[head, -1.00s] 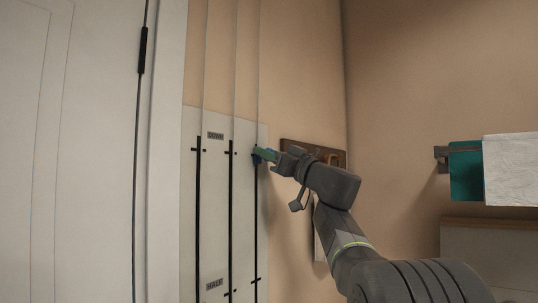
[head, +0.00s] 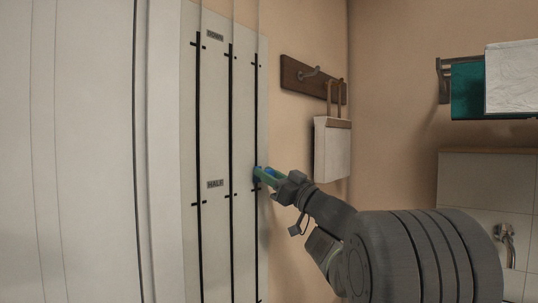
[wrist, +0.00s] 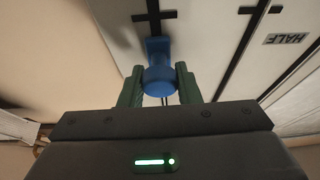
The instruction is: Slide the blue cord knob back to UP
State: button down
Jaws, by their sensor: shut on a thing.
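The blue cord knob (head: 257,173) sits on the rightmost black slot (head: 256,120) of the white wall panel (head: 215,110). It is a little above the height of the HALF label (head: 215,184) and well below the DOWN label (head: 215,36). No UP label shows. My gripper (head: 264,174) comes from the right, its green fingers shut on the knob. In the wrist view the round blue knob (wrist: 160,80) sits between both green fingers, with its blue base against the slot. HALF appears upside down there.
Two more slots run parallel to the left, beside a white door (head: 70,150). To the right are a wooden hook board (head: 296,76) with a hanging white bag (head: 332,150), a rail with teal and white towels (head: 511,78), and a tap (head: 507,240).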

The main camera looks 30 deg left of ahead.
notch_tip(320, 180, down, 38)
jog(key=b, duration=2)
jog(key=shift+r, duration=0.2)
jog(key=c, duration=1.1)
grip_release()
jog(key=shift+r, duration=0.1)
jog(key=v, duration=1.4)
jog(key=shift+p, duration=0.4)
jog(key=shift+a+r, duration=0.1)
jog(key=shift+r, duration=0.05)
